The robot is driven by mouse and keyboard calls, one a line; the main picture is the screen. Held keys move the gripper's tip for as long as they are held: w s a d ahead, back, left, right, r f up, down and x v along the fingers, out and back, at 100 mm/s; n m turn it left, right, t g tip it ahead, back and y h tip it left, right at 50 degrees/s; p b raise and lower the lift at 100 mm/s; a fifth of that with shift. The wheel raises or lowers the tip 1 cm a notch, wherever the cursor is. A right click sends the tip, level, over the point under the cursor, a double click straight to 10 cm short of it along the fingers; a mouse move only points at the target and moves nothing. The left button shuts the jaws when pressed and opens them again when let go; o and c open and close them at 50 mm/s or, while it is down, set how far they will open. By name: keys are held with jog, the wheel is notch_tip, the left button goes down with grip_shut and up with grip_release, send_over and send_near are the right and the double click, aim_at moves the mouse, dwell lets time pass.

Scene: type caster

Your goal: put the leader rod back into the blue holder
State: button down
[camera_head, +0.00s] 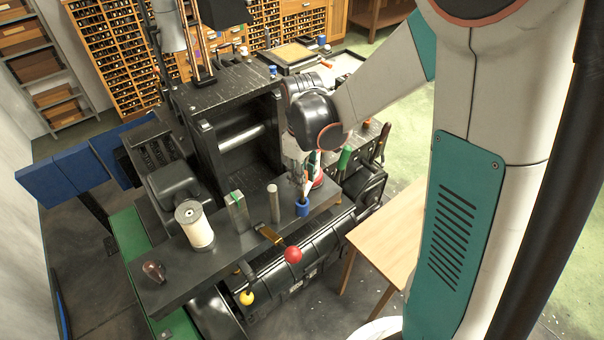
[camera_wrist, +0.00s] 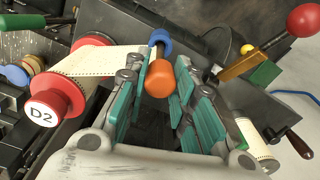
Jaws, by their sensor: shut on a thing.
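The blue holder (camera_wrist: 161,38) shows as a blue ring at the rod's far end. In the head view the blue holder (camera_head: 302,209) stands on the dark machine shelf, and my gripper (camera_head: 307,186) is just above it. The fingers hide much of the rod there. I cannot tell how far its lower end is inside the holder.
A red-capped paper reel marked D2 (camera_wrist: 52,108) is at left in the wrist view. A green-handled tool (camera_head: 344,158) stands to the right.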

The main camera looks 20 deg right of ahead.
jog(key=shift+f, duration=0.15)
jog(key=c, duration=1.3)
grip_release()
jog(key=shift+r+p, duration=1.85)
jog(key=shift+r, duration=1.2)
